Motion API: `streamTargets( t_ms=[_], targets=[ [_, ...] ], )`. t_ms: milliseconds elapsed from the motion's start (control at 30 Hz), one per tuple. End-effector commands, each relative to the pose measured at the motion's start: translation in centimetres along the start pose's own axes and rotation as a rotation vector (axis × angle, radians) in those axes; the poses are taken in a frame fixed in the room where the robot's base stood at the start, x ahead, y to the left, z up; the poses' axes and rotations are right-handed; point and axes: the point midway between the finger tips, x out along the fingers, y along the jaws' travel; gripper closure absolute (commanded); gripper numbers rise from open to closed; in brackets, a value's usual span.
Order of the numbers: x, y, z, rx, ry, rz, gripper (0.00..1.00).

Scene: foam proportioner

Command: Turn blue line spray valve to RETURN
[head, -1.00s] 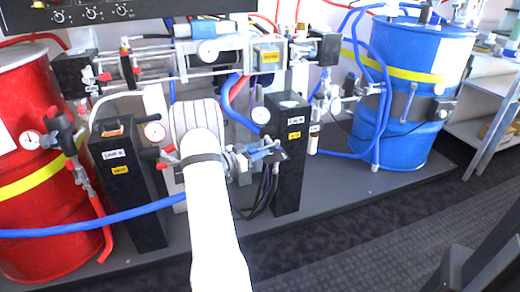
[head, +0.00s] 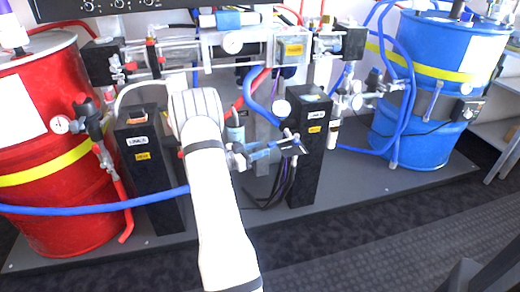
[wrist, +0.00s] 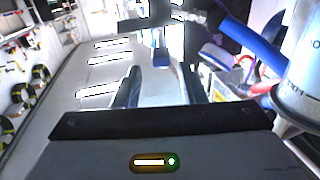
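My gripper (head: 292,146) reaches out to the right from my white arm, in front of the left edge of the black LINE B post (head: 312,150). In the wrist view its two dark fingers (wrist: 160,85) stand apart, with a clear gap between them. A small blue piece (wrist: 162,58) shows beyond the gap, below a dark bar; I cannot tell if it is the spray valve's handle, and no contact shows. A thick blue hose (head: 262,108) drops left of the LINE B post. The valve's position markings are not readable.
A red drum (head: 40,130) stands at left and a blue drum (head: 435,80) at right. The black LINE A post (head: 145,150) stands left of my arm. The dark floor in front is clear.

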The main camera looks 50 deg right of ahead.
Motion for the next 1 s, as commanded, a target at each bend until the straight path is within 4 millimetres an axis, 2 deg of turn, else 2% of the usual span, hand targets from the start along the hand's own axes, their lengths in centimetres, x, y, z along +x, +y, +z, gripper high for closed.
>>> streamTargets(
  t_ms=[33, 167, 433, 800, 1000],
  targets=[
    [-0.1, 0.1, 0.0, 0.01, 0.0, -0.002, 0.67],
    [-0.5, 0.7, 0.0, 0.111, 0.002, -0.018, 0.78],
    [-2.6, 3.6, 0.1, 0.616, -0.018, -0.094, 1.0],
    [-5.3, 8.0, 0.2, 1.327, -0.131, -0.175, 1.0],
    [-6.0, 9.2, 0.2, 1.525, -0.179, -0.185, 1.0]
  ],
)
